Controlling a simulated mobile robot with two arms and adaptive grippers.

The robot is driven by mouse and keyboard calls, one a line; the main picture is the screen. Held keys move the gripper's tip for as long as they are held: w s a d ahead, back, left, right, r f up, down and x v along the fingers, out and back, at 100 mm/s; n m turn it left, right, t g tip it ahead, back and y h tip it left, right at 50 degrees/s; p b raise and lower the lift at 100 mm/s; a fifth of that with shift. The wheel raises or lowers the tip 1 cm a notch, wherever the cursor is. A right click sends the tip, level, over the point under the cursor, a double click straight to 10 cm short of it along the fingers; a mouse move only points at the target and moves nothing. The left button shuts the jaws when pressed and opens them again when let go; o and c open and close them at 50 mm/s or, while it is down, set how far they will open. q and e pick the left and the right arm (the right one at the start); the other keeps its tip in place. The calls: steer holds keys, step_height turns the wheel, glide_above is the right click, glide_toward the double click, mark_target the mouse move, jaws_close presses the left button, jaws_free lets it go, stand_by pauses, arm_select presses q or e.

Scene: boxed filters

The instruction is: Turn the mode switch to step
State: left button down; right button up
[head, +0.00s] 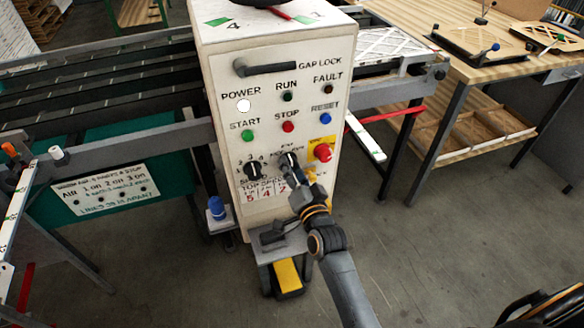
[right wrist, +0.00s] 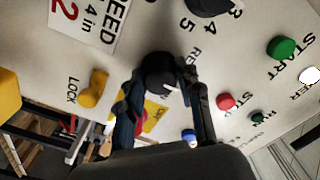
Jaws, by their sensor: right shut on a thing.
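The mode switch (head: 288,158) is a black rotary knob low on the white control panel (head: 222,75), right of a second black knob (head: 252,170) with numbers around it. My right gripper (head: 291,172) is shut on the mode switch. In the right wrist view the mode switch (right wrist: 158,70) sits between the two fingers of the gripper (right wrist: 160,88). My left gripper is not in view.
A red emergency stop (head: 322,152) on a yellow plate is close right of the gripper. A yellow lock knob (right wrist: 93,88) is nearby in the right wrist view. START (head: 247,135), STOP (head: 288,127) and RESET (head: 326,118) buttons are above. A wooden workbench (head: 500,70) stands right.

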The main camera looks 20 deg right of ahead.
stand_by(0.3)
steer(key=o, duration=1.2)
steer(key=shift+c, duration=0.2)
steer(key=s, duration=1.2)
steer(key=shift+d, duration=0.2)
